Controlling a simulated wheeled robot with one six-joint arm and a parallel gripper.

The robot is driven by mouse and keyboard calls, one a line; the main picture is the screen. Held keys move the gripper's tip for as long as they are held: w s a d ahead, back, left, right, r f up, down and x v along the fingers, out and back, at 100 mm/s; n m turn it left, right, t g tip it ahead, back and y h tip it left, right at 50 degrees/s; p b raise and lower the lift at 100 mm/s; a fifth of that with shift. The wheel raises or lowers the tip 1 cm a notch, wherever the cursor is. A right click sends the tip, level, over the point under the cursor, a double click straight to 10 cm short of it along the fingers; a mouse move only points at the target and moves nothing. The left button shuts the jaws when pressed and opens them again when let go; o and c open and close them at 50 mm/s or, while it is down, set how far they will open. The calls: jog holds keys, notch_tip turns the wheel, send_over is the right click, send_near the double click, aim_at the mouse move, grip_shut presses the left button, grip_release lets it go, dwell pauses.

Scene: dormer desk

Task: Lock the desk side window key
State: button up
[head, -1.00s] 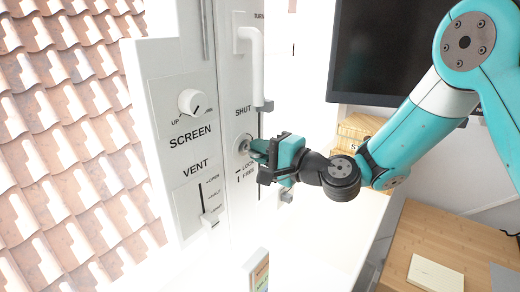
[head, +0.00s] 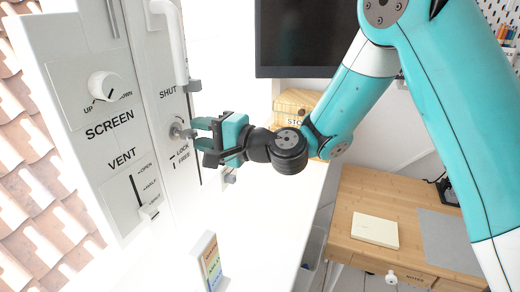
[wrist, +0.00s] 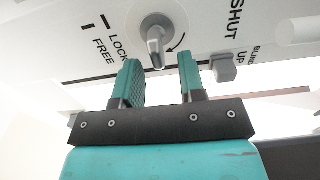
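The window key (head: 177,131) is a small grey metal key in a round lock on the white window frame, beside the LOCK and FREE marks. In the wrist view the key (wrist: 155,42) sticks out of its round plate, with a curved arrow beside it. My gripper (head: 193,130) is just to the right of the key in the head view. In the wrist view my gripper (wrist: 160,68) is open, its two teal fingers apart. The key's end lies at the fingertips, between their lines, with a visible gap on each side.
Above the lock is the white window handle (head: 175,45) near SHUT. The SCREEN knob (head: 106,86) and VENT slider (head: 149,210) are to the left. A small colored card stand (head: 209,262) stands below. A dark monitor (head: 305,38) and a wooden desk (head: 400,215) are at right.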

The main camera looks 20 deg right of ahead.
jog(key=b+v, duration=0.7)
jog(key=v, duration=0.8)
jog(key=shift+b, duration=0.4)
jog(key=shift+a, duration=0.1)
jog(key=s+a+f+n+g+h+p, duration=0.1)
jog(key=s+a+f+n+g+h, duration=0.15)
jog(key=s+n+g, duration=0.35)
jog(key=s+a+f+n+g+h+p, duration=0.1)
jog(key=s+a+f+n+g+h, duration=0.15)
jog(key=s+n, duration=0.4)
jog(key=s+d+f+n+g+h, duration=0.2)
jog(key=s+d+h, duration=0.3)
jog(key=s, duration=0.1)
jog(key=shift+d, duration=0.3)
jog(key=shift+f+n+g, duration=0.1)
jog(key=shift+n+g, duration=0.15)
